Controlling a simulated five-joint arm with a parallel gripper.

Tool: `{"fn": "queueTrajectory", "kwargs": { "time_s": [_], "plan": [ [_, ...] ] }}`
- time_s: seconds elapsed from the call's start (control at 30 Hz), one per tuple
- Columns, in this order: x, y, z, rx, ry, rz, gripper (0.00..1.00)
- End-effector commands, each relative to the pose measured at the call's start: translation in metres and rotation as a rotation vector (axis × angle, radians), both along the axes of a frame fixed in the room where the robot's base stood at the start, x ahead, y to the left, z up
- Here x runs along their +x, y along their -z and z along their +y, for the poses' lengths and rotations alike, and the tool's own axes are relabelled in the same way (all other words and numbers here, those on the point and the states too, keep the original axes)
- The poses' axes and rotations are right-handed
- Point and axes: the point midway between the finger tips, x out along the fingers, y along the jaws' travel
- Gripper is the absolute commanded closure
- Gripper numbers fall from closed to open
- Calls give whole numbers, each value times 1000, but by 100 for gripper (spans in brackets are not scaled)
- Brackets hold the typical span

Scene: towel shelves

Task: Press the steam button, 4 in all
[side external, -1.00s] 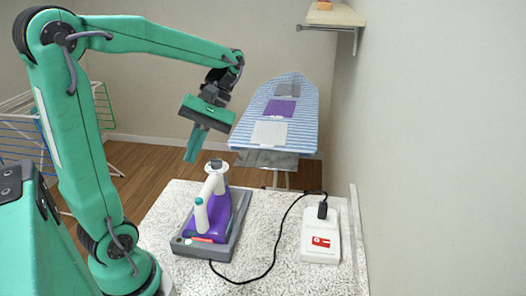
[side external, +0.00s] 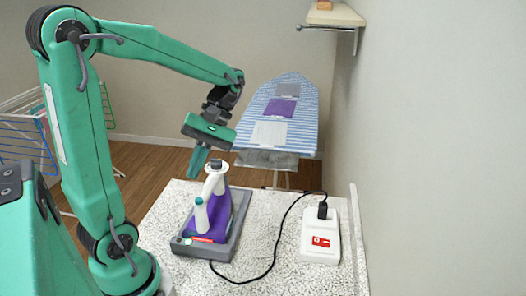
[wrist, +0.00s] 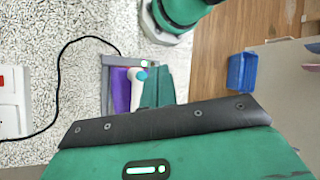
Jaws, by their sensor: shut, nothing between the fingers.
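The purple and white steam iron (side external: 212,207) stands on a grey base tray (side external: 240,218) on the speckled worktop. Its white handle has a teal-tipped knob (side external: 199,202) on the near side and a grey cap at the top; which one is the steam button I cannot tell for sure. My gripper (side external: 194,176) is shut and empty, pointing down just left of and above the iron's top, apparently apart from it. In the wrist view my gripper (wrist: 160,70) covers part of the iron (wrist: 121,90), right beside the blue-tipped white handle (wrist: 138,84).
A black cable (side external: 273,255) runs from the tray to a white socket box (side external: 320,242) at right. A striped ironing board (side external: 306,118) with folded cloths stands behind. A drying rack is at left, and a wall shelf (side external: 331,14) is at upper right.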

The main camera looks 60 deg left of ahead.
Motion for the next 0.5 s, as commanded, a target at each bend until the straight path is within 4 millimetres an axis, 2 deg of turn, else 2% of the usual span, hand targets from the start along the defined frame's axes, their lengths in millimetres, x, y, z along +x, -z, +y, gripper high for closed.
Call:
{"fn": "queueTrajectory", "kwargs": {
  "time_s": [0.2, 0.5],
  "plan": [
    [0, 23, 0, -1, 0, 3, 100],
    [0, 42, 0, -1, 0, 1, 100]
  ]
}}
